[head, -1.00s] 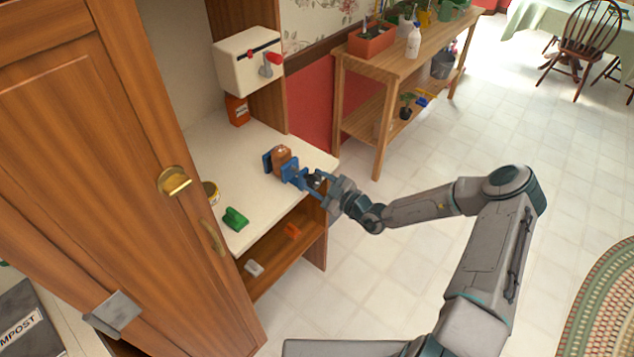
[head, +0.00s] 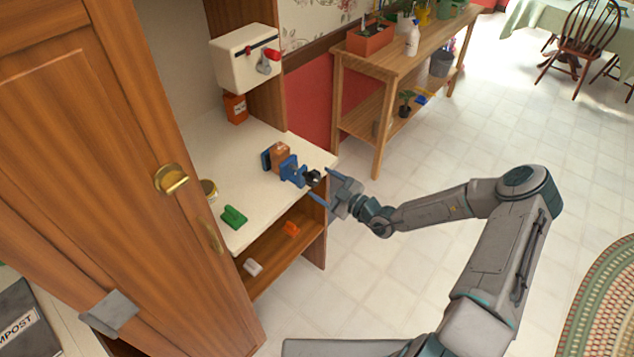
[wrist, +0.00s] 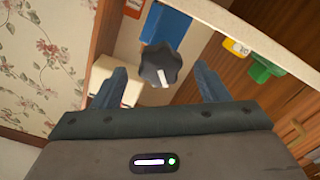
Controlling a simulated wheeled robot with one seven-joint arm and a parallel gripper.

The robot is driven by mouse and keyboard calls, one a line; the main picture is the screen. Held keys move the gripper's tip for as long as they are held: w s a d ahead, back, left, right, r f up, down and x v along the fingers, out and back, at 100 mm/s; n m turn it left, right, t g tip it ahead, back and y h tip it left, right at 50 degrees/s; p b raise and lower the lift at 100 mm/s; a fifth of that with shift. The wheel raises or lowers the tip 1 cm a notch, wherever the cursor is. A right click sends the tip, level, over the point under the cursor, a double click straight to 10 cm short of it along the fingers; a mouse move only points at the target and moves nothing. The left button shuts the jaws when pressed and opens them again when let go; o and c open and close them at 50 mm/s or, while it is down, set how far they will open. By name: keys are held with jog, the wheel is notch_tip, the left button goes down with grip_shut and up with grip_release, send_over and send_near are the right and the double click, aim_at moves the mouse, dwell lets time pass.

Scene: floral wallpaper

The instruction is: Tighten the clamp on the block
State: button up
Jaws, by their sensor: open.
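The blue clamp (head: 292,170) sits on the cream counter near its right edge, with the brown block (head: 279,153) between its jaws. Its black knob (head: 313,177) points toward my gripper. My gripper (head: 322,184) is open, just off the counter's edge, with its fingers apart on either side of the knob's line. In the wrist view the black knob (wrist: 160,68) with a white mark shows between the two spread fingers (wrist: 162,88), touching neither. The blue clamp body (wrist: 165,27) is behind it. The block is not clearly visible in the wrist view.
A green object (head: 233,217) and a yellowish tin (head: 209,190) stand on the counter (head: 250,193). A white box with a red-tipped lever (head: 246,58) hangs above. The cabinet door (head: 110,150) stands at left. Floor right of the counter is clear.

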jog(key=b+v, duration=0.2)
jog(key=v, duration=0.8)
jog(key=shift+s+d, duration=0.25)
jog(key=shift+d, duration=0.1)
